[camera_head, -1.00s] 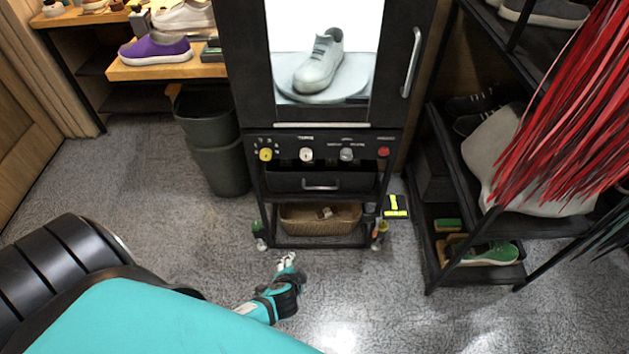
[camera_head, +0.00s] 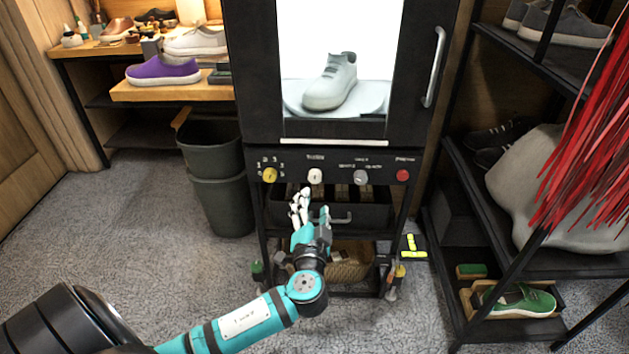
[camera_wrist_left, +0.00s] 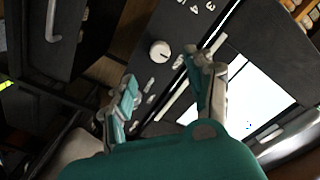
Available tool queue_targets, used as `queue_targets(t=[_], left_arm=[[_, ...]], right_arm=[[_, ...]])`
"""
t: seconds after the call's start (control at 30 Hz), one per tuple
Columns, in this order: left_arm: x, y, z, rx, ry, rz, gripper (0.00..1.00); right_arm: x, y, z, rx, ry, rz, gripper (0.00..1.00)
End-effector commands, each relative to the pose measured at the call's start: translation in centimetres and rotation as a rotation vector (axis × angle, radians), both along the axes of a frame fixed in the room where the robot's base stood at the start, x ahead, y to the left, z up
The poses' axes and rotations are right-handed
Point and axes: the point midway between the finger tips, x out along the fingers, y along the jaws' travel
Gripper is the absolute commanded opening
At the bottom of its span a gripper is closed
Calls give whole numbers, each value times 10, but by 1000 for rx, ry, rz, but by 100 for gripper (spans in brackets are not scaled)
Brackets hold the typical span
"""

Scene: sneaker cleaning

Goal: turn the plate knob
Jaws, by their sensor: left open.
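The black cabinet's control panel (camera_head: 338,163) carries a yellow knob (camera_head: 270,175) with numbers around it, a white knob (camera_head: 315,176), a grey knob (camera_head: 361,177) and a red button (camera_head: 403,175). The lettering is too small to tell which is the plate knob. My left gripper (camera_head: 299,203) is open and empty, just below the panel between the yellow and white knobs. In the left wrist view, a pale knob (camera_wrist_left: 160,51) lies beyond the open fingers (camera_wrist_left: 166,97), apart from them. A light sneaker (camera_head: 331,84) sits on a round plate (camera_head: 372,104) inside the lit cabinet. My right gripper is out of view.
A basket (camera_head: 350,266) and bottles stand underneath. A grey bin (camera_head: 218,200) is at left. A shoe rack (camera_head: 470,265) and red strands (camera_head: 592,125) are at right.

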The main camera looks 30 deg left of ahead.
Motion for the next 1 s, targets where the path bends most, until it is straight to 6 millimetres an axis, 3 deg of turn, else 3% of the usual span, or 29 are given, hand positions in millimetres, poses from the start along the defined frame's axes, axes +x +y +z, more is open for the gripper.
queue_targets(t=[0.2,0.43,0.6,0.9,1.0], left_arm=[[42,27,1,4,-1,2,55],[74,46,0,3,-1,1,55],[84,52,-1,0,2,0,55],[86,53,-1,0,2,0,55],[86,53,-1,0,2,0,43]], right_arm=[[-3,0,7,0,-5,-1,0],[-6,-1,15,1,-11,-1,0],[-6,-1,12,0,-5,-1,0],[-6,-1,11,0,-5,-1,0],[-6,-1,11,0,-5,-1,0]])
